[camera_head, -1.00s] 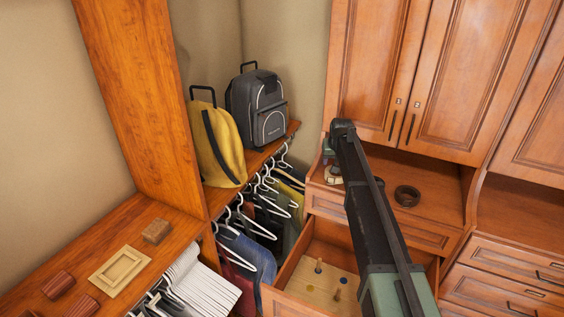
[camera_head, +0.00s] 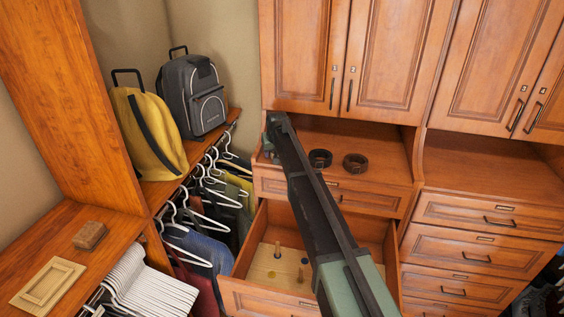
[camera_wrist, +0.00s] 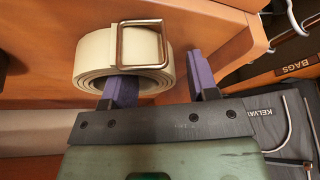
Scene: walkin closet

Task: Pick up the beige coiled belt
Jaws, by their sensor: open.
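The beige coiled belt (camera_wrist: 97,62), with a square metal buckle, shows in the wrist view at the edge of a wooden surface. My gripper (camera_wrist: 163,88) is open, with two purple fingers close to the belt. The left finger overlaps the lower middle of the coil in the picture. The right finger is to the right of the coil, with a gap between them. I cannot tell whether either finger touches the belt. In the head view my gripper (camera_head: 270,150) is at the left end of the cabinet shelf, and I cannot make out the beige belt there.
Two dark coiled belts (camera_head: 320,158) (camera_head: 355,163) lie on the cabinet shelf (camera_head: 388,158) to the right. An open drawer (camera_head: 241,287) is below. Hangers with clothes (camera_head: 215,205) hang at the left, under a yellow bag (camera_head: 150,135) and a grey backpack (camera_head: 192,97).

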